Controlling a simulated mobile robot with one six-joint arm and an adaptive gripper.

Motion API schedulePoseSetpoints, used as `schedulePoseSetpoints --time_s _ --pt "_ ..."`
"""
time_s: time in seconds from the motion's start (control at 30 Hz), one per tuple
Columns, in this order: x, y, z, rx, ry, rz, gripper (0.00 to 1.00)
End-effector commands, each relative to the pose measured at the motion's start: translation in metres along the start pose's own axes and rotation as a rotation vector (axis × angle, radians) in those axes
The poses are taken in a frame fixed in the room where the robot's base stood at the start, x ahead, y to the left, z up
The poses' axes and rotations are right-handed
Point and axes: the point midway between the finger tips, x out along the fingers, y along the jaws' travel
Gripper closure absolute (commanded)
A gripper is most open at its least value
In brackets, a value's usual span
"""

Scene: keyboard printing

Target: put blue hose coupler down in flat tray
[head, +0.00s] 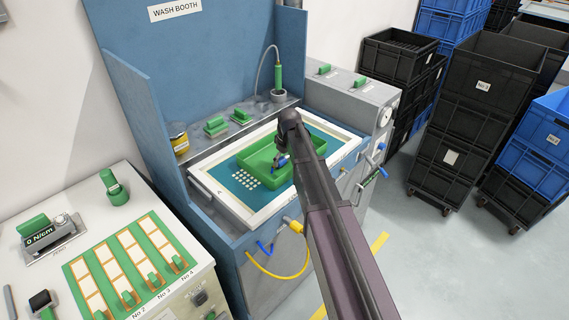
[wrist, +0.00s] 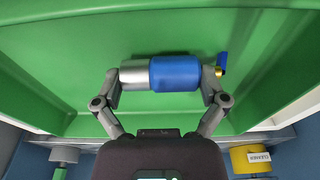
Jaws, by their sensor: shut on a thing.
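The blue hose coupler (wrist: 176,72) has a blue body, a silver metal end on the left and a small blue and brass tip on the right. My gripper (wrist: 162,78) is shut on it, with one finger at each end. The flat tray (head: 247,165) is green and shallow and lies on the white-framed screen in the wash booth. In the head view, my gripper (head: 281,163) and the coupler are inside the tray's outline. The green tray floor (wrist: 160,25) fills the wrist view behind the coupler. I cannot tell whether the coupler touches it.
The white frame (head: 228,212) surrounds the tray. A yellow cleaner pot (head: 180,142) and green-handled tools (head: 215,126) stand on the booth's back ledge. Blue and yellow hoses (head: 270,262) hang at the front. The tray's left part is empty.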

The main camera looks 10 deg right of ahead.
Motion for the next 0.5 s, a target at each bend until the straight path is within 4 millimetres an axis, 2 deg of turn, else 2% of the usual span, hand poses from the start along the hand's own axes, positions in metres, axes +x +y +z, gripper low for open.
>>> schedulePoseSetpoints --time_s 0.5 --pt "0.0051 -0.0004 0.0006 -0.001 0.0 0.0 0.57"
